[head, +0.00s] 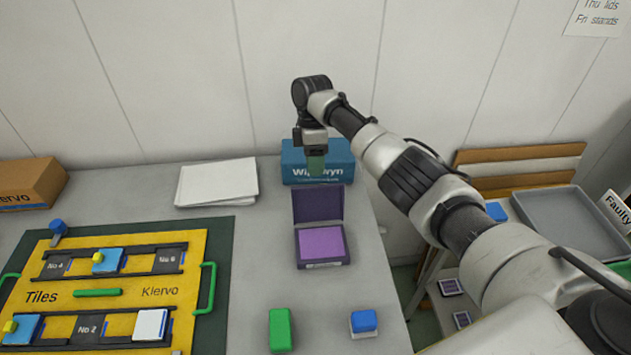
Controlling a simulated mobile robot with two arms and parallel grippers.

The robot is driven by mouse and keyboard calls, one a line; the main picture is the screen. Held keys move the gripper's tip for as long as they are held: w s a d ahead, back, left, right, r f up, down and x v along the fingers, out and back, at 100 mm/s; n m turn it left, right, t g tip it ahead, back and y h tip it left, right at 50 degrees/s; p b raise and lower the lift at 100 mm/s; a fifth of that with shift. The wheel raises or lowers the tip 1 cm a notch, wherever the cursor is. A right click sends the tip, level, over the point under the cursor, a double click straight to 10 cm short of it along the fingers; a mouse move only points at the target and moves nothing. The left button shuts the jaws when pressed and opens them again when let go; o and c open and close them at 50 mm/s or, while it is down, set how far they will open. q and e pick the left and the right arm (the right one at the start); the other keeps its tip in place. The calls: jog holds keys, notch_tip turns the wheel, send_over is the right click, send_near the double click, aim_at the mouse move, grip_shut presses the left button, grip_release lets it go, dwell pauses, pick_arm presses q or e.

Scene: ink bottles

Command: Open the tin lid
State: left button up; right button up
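The tin (322,264) is a small dark purple box on the grey table, with a lighter purple pad (321,243) showing inside it. Its lid (318,204) is open and stands up at the tin's back edge. My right gripper (316,166) points down behind and above the lid, in front of a blue box, and looks apart from the lid. A greenish part shows at its fingertips, but its finger gap cannot be made out. My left gripper is not in view.
The blue box (291,165) stands behind the tin. A green block (280,330) and a blue-topped block (364,322) stand in front. A yellow tile board (130,290) lies left, with white sheets (216,183) behind it. A grey tray (570,222) is right, beyond the table edge.

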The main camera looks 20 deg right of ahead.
jog(key=b+v, duration=0.1)
jog(key=v, duration=0.4)
jog(key=shift+r, duration=0.15)
dwell(0.3)
